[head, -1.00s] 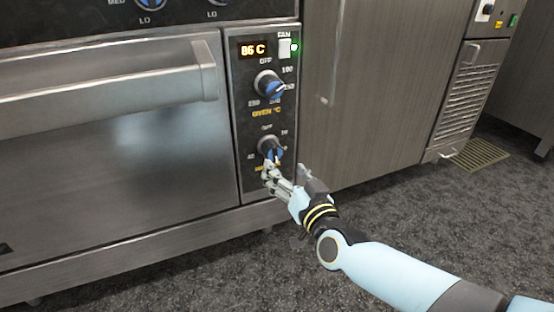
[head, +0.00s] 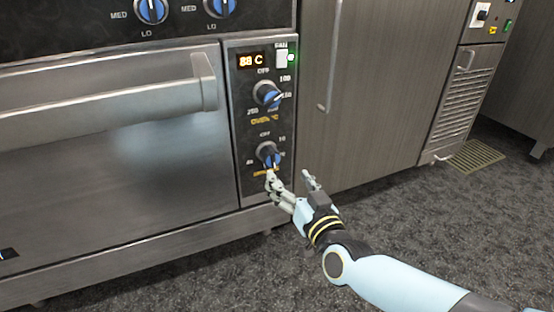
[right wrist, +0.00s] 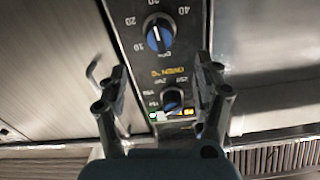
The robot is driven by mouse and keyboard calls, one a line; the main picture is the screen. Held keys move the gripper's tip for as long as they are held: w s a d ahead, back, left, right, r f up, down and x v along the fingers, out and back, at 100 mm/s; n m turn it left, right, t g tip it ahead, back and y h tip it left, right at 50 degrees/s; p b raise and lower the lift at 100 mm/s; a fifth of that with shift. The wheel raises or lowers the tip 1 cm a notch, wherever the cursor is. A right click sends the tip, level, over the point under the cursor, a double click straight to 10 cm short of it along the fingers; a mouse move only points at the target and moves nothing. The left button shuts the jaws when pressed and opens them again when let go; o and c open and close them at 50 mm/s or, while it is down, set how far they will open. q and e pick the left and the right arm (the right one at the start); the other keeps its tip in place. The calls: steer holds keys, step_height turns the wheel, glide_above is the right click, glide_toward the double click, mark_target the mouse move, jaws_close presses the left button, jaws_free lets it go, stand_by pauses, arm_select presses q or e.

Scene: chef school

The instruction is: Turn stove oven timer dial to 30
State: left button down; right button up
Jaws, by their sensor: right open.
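The timer dial (head: 268,155) is the lower black and blue knob on the oven's control panel, below the oven temperature dial (head: 267,93). Its blue pointer faces down, away from OFF at the top. In the right wrist view the timer dial (right wrist: 160,36) appears upside down, its white line near vertical, with 10, 20 and 40 readable around it. My right gripper (head: 290,178) is open and empty, just below and right of the timer dial. One fingertip is close under the knob; I cannot tell whether it touches. My left gripper is out of view.
The oven door with its long handle (head: 110,97) is left of the panel. A lit display (head: 250,61) reads 88 C beside a switch with a green light. A cabinet door with a handle (head: 329,75) stands right of the panel. Open floor lies in front.

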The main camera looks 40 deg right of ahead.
mark_target(275, 161)
steer(key=x, duration=0.1)
steer(key=b+x, duration=0.1)
steer(key=x, duration=0.1)
steer(key=shift+f, duration=0.3)
steer(key=b+x, duration=0.1)
steer(key=x, duration=0.5)
steer(key=shift+s+d+b, duration=0.1)
steer(key=shift+b, duration=0.2)
steer(key=shift+w+d+r, duration=0.1)
steer(key=shift+w+d, duration=0.05)
steer(key=shift+w, duration=0.45)
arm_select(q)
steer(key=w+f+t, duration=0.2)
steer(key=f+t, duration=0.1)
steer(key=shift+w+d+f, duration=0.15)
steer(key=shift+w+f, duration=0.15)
arm_select(e)
steer(key=c, duration=1.2)
steer(key=shift+m, duration=0.4)
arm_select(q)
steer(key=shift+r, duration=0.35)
arm_select(e)
steer(key=shift+m, duration=0.3)
